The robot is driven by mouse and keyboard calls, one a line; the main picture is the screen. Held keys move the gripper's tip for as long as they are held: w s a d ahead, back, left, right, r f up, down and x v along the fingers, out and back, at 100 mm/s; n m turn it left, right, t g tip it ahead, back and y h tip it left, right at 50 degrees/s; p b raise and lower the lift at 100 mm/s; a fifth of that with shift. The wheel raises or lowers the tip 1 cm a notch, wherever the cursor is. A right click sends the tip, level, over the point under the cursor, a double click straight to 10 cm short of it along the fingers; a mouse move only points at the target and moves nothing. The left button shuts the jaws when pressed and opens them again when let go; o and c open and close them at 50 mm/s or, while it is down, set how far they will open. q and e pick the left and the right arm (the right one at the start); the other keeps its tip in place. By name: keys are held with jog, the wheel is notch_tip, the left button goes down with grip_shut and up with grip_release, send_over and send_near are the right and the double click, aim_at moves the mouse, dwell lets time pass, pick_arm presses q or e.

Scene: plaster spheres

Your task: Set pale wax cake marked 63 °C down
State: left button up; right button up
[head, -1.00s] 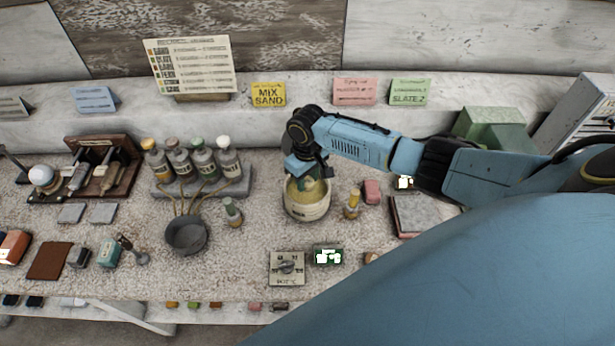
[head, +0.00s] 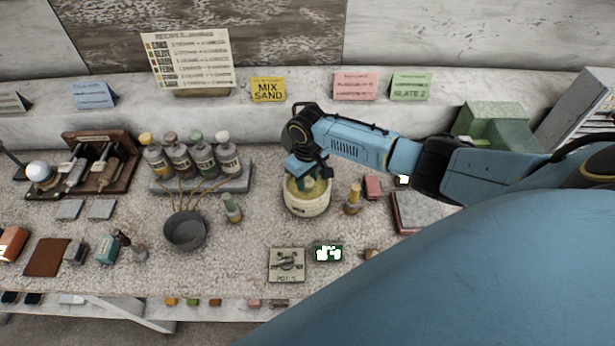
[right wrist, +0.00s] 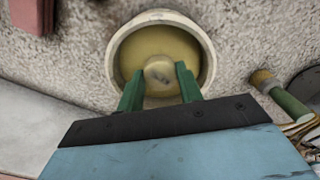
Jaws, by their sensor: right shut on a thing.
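The pale wax cake (right wrist: 160,72) is a small round disc with a faint dark mark too small to read. It sits between the green fingertips of my right gripper (right wrist: 158,82), which is shut on it. In the right wrist view both are over the opening of a cream round pot (right wrist: 205,62) with a dull yellow inside. I cannot tell whether the cake touches the yellow surface. In the head view my right gripper (head: 307,183) reaches down into this pot (head: 308,207), and the cake is not clearly visible there. My left gripper is out of view.
A dial plate (head: 287,264) and a small lit display (head: 328,253) lie in front. A grey bowl (head: 185,231) stands at left.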

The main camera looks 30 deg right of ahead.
jog(key=shift+f, duration=0.25)
jog(key=o, duration=1)
jog(key=shift+o, duration=0.2)
jog(key=shift+r, duration=0.1)
jog(key=shift+r+p, duration=1.05)
jog(key=shift+p, duration=0.15)
jog(key=shift+r+p, duration=0.6)
jog(key=shift+r, duration=0.3)
